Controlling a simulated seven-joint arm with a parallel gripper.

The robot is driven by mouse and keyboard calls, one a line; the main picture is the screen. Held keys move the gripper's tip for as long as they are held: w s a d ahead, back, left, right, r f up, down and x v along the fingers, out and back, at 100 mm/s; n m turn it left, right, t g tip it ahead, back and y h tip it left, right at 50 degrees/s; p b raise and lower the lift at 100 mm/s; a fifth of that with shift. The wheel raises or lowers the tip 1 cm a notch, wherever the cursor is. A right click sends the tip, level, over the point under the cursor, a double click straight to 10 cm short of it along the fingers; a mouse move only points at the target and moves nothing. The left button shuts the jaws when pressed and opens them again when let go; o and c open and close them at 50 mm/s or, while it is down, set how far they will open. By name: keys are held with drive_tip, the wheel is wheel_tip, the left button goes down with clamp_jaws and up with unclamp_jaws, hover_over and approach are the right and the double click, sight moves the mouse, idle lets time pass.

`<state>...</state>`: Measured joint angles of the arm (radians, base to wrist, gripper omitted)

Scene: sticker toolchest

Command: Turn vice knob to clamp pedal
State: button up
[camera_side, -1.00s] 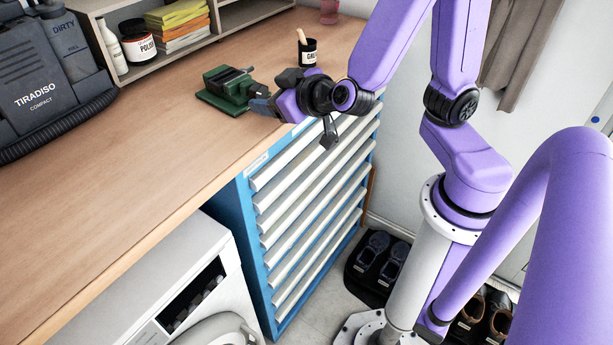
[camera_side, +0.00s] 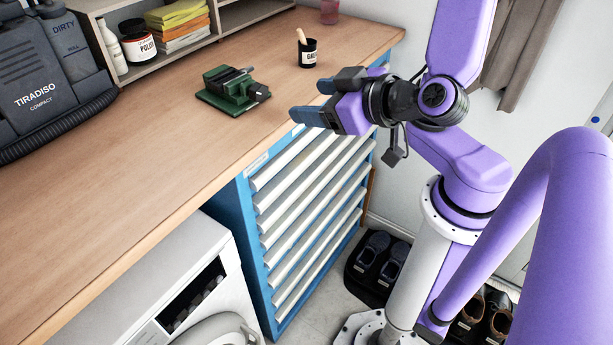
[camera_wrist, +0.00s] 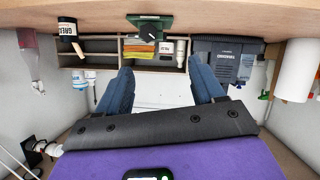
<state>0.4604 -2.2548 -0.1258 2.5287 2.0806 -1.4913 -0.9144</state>
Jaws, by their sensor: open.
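The green vice (camera_side: 232,96) sits on the wooden workbench near its front edge, and shows at the top of the wrist view (camera_wrist: 140,20). Its dark knob end (camera_side: 260,92) faces my gripper. A dark piece (camera_side: 226,76) lies at the top of the vice; I cannot tell whether it is the pedal or whether it is clamped. My gripper (camera_side: 312,100) is open and empty, to the right of the vice and apart from it, around the bench's front edge. Its two blue fingers stand wide apart in the wrist view (camera_wrist: 160,75), with the vice beyond them.
A black labelled pot (camera_side: 307,54) with a brush stands behind my gripper on the workbench (camera_side: 130,160). A shelf with cloths (camera_side: 178,32) and a dark machine (camera_side: 50,80) stand at the left. The bench left of the vice is clear.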

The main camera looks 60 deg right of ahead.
drive_tip(key=s+a+n+g+y, duration=0.3)
drive_tip(key=a+n+g+y, duration=0.1)
drive_tip(key=a+g+y, duration=0.1)
drive_tip(key=s+a+f+n+g+y, duration=0.1)
drive_tip(key=s+a+n+g+y, duration=0.3)
drive_tip(key=a+y, duration=0.3)
drive_tip(key=shift+s+a+f+g, duration=0.25)
drive_tip(key=shift+a+g, duration=0.15)
drive_tip(key=shift+a, duration=0.65)
drive_tip(key=shift+f, duration=0.1)
drive_tip(key=s+d+f+n+g+h, duration=0.1)
drive_tip(key=d+f+h, duration=0.2)
drive_tip(key=d, duration=0.6)
drive_tip(key=s+d+f+n+g+h, duration=0.1)
drive_tip(key=d+f+n+g+h, duration=0.1)
drive_tip(key=d+h, duration=0.5)
drive_tip(key=d+f, duration=0.1)
drive_tip(key=d, duration=0.2)
drive_tip(key=shift+d+f, duration=0.15)
drive_tip(key=shift+f, duration=0.15)
idle(2.0)
